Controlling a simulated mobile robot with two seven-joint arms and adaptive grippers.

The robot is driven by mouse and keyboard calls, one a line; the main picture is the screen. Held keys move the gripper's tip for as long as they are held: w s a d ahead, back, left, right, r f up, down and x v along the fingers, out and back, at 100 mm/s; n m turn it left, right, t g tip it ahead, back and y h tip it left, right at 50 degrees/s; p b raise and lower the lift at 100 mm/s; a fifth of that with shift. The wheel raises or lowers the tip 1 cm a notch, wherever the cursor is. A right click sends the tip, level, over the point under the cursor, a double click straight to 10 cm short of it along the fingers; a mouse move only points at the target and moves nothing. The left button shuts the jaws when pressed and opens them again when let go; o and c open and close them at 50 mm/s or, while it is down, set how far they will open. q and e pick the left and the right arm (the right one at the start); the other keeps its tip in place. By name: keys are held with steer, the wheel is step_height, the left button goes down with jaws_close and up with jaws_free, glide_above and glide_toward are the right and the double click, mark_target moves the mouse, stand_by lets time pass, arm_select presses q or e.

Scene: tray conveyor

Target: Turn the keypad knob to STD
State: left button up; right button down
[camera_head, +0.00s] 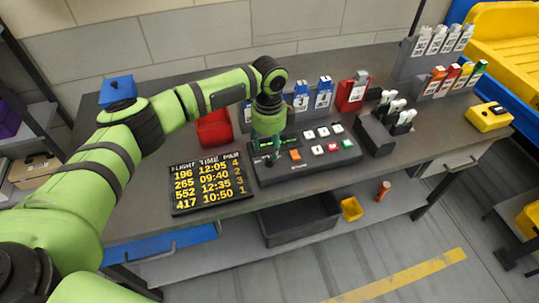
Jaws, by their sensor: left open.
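The keypad (318,166) is a dark sloped panel on the grey table, with white, red, orange and green buttons. My left arm reaches in from the left, and its gripper (267,150) points down over the keypad's left end. It is open. The knob is not clear here; the gripper hides part of that end, and I cannot tell whether the fingers are around it or touching it. The STD label is too small to read. My right gripper is not in view.
A black flight-time board (210,184) lies left of the keypad. A red bin (214,129) and upright tag holders (323,92) stand behind it. A dark block with white-topped items (374,135) is close on the right. A yellow box (488,117) sits farther right.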

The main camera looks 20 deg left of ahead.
mark_target(269, 159)
arm_select(q)
steer(key=shift+f+p, duration=0.5)
steer(key=shift+f, duration=2.2)
jaws_close()
